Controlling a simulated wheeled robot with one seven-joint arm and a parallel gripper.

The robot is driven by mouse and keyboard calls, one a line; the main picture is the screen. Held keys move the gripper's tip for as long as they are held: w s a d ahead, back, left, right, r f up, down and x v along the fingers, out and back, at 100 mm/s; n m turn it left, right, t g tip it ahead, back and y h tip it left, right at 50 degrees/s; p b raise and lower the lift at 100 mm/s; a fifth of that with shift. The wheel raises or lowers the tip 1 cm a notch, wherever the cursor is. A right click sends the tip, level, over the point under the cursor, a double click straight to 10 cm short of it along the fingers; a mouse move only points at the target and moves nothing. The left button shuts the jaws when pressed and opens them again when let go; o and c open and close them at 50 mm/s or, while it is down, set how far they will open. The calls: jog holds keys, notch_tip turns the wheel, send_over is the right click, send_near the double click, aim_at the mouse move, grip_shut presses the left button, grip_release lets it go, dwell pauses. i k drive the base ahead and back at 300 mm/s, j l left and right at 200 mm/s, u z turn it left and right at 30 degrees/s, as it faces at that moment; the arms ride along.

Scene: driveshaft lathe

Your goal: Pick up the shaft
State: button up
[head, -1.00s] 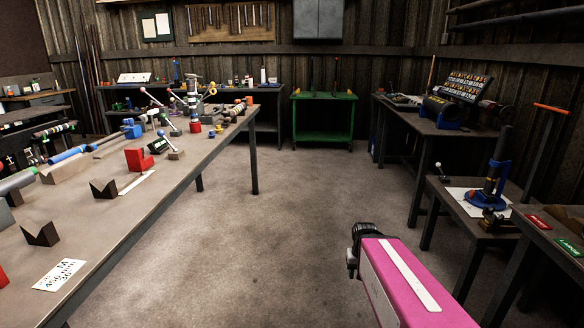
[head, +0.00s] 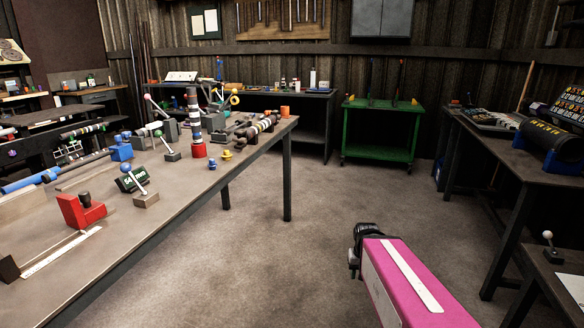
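Several shaft-like parts show on the long table, and I cannot tell which one is the task's shaft. A stepped shaft (head: 258,127) with light and dark bands lies near the table's far right end. A dark and pale banded shaft (head: 193,115) stands upright on a red base (head: 198,150). A blue bar (head: 22,184) lies at the left. My gripper (head: 357,256) appears as a dark shape at the far end of my pink arm, low over open floor. It is well apart from all these parts; its fingers are too small and dark to read.
The long table (head: 160,196) fills the left, with a red block (head: 80,211) and a lever stand (head: 146,198) near its edge. A green cart (head: 380,132) stands at the back. Another bench (head: 505,165) is at right. The floor (head: 300,265) between is clear.

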aim_at(243, 136)
jog(key=i+l+u, duration=0.3)
jog(key=i+u, duration=0.2)
jog(key=i+l+u, duration=0.95)
jog(key=l, duration=0.15)
jog(key=k+j, duration=0.05)
jog(key=k, duration=0.05)
